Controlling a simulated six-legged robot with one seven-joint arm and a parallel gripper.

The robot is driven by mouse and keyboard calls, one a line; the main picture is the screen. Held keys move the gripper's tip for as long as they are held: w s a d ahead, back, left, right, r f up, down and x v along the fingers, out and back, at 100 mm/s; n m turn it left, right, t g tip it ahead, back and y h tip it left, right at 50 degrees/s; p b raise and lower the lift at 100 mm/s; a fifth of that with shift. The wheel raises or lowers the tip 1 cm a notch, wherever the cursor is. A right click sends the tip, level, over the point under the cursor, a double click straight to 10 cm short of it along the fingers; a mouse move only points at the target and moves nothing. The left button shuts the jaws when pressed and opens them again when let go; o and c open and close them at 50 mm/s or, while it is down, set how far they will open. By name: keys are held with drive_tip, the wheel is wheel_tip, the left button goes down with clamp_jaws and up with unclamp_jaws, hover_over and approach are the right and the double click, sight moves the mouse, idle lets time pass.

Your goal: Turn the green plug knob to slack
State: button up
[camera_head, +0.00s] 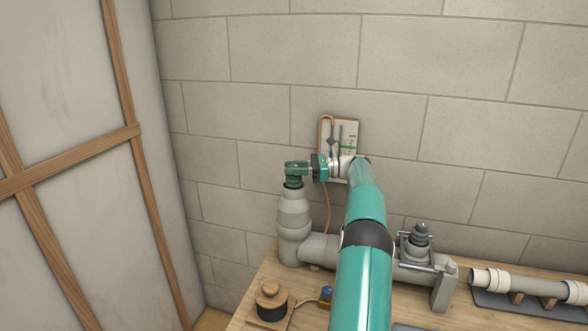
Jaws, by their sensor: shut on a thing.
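The green plug knob (293,183) sits at the top of an upright grey pipe socket (294,214) at the left end of the pipe run. My gripper (295,171) reaches in from the right at knob height and is shut on the knob. The jaws and the knob are both greenish and small here, so the exact contact and the knob's turn angle are hard to read. My arm hides part of the pipe behind it.
A pale gauge board (347,136) with a tan tube hangs on the block wall behind my wrist. On the wooden bench (258,291) are a round wooden-topped piece (270,297), a clamped grey fitting (420,240) and another pipe (536,286) at right. A panelled wall stands left.

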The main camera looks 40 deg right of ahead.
drive_tip(key=shift+n+g+y, duration=0.4)
drive_tip(key=shift+g+y, duration=0.1)
drive_tip(key=shift+g, duration=0.1)
idle(0.5)
drive_tip(key=o, duration=1)
drive_tip(key=shift+c, duration=0.2)
